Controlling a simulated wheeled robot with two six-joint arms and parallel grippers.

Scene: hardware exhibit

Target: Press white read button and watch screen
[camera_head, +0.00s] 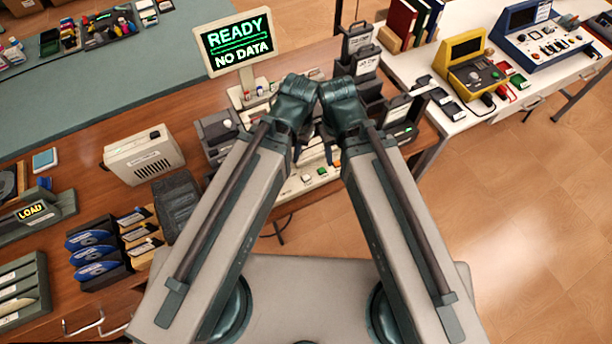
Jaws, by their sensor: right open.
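My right gripper (329,153) is open and points down over the console. My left gripper (299,151) is beside it, mostly hidden behind its wrist. I cannot tell whether either touches the console.
Dark card holders (368,75) stand right of the screen. A beige box (143,156) and a rack of blue discs (95,255) are on the left. A white table (480,110) at right holds a yellow device (462,62) and a blue device (540,38). Floor at lower right is clear.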

